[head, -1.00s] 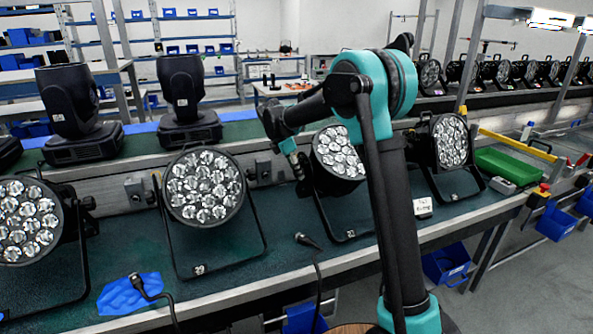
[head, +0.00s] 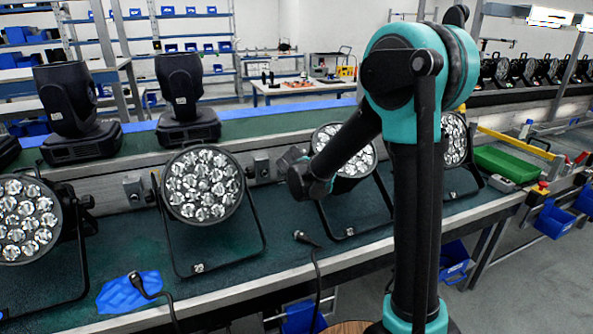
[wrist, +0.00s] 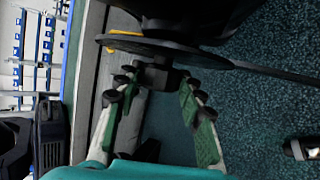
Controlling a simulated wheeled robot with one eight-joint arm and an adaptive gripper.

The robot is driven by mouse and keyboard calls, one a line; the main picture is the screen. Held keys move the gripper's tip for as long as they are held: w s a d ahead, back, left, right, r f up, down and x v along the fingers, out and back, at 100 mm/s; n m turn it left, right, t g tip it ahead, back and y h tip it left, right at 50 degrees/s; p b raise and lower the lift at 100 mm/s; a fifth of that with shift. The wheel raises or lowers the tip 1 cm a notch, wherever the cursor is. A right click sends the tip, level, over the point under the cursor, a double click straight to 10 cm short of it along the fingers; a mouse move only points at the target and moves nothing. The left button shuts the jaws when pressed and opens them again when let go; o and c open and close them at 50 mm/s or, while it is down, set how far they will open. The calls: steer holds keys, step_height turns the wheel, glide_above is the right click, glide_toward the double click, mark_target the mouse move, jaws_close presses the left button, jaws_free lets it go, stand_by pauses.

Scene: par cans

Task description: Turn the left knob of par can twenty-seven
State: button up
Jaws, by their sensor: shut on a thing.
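The par can (head: 343,150) behind my arm has a round face of several silver lenses and stands on a black bracket on the green bench. My forearm covers part of its face, and its number cannot be read. My gripper (wrist: 158,82) is at the can's left side. In the wrist view its two green-padded fingers stand on either side of a small dark knob (wrist: 154,74) beside the dark bracket arm, and they are shut on it. The knob itself is hidden in the head view.
Another par can (head: 202,185) stands to the left, and one (head: 455,140) stands to the right, partly behind my arm. A cable with a connector (head: 306,238) lies on the bench in front. A blue cloth (head: 128,293) lies at the front left. A green tray (head: 507,163) is at the right.

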steer(key=shift+s+f+m+t+y, duration=0.1)
steer(key=shift+f+m+t+y, duration=0.1)
steer(key=shift+t, duration=0.55)
steer(key=shift+f+m+t+y, duration=0.1)
steer(key=shift+m+t+y, duration=0.1)
steer(key=shift+t, duration=0.55)
steer(key=o, duration=1.2)
steer(key=v, duration=1.2)
steer(key=shift+s+d+f, duration=0.1)
steer(key=shift+d+f, duration=0.05)
steer(key=shift+f, duration=0.05)
